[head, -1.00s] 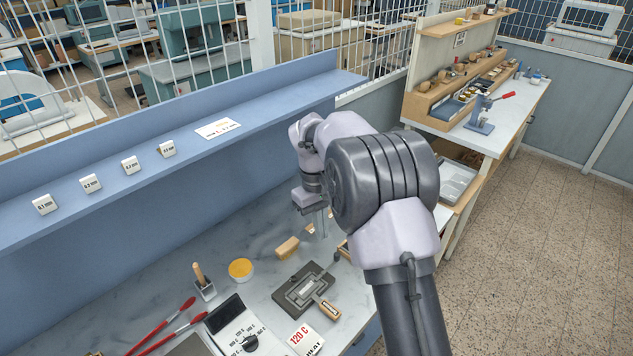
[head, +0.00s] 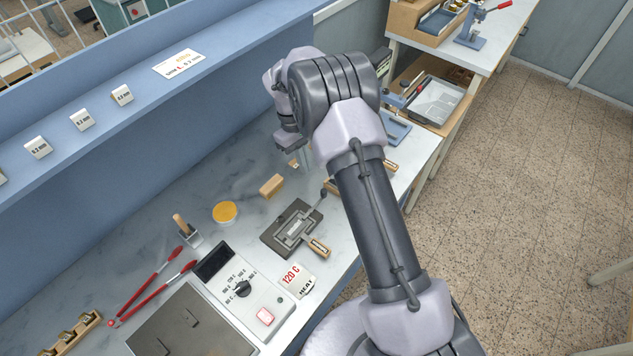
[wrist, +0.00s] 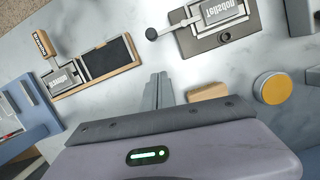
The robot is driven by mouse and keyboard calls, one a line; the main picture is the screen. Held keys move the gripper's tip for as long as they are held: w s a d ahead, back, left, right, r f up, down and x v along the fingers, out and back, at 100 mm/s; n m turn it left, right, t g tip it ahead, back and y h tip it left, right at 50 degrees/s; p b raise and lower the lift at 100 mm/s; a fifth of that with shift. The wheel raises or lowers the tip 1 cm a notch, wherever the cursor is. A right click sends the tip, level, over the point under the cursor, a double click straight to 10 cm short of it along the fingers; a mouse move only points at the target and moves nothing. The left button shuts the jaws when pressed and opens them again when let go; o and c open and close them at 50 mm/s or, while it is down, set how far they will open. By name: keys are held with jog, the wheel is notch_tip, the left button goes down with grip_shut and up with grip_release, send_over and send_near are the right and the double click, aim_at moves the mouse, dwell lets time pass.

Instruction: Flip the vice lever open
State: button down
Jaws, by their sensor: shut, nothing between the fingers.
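The dark grey vice (head: 276,238) lies on the marble bench, with a metal type holder and its wooden handle (head: 318,247) on it. Its lever (head: 322,194) ends in a dark ball knob that sticks out past the plate's far right corner. In the wrist view the vice (wrist: 250,45) is at the top and the lever knob (wrist: 152,33) is at its left. I cannot tell the lever's exact angle. My gripper (head: 306,158) is above the bench, beyond the vice. Its fingers (wrist: 158,90) are shut and empty, apart from the lever.
A wooden block (head: 271,185) and a yellow tin (head: 225,212) stand near the vice. A wooden tray with a black pad (wrist: 105,58) and a blue press (wrist: 30,118) are at the left in the wrist view. A heater unit (head: 240,290) is in front.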

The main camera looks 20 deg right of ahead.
aim_at(315, 205)
jog(key=x, duration=0.3)
jog(key=shift+s+d+f+b, duration=0.15)
jog(key=shift+f+b, duration=0.15)
jog(key=shift+s+d+r, duration=0.1)
jog(key=shift+s+d, duration=0.2)
jog(key=shift+s, duration=0.3)
jog(key=shift+s+d+r, duration=0.1)
jog(key=shift+s+d, duration=0.2)
jog(key=shift+s, duration=0.3)
jog(key=shift+s+d, duration=0.2)
jog(key=shift+s, duration=0.2)
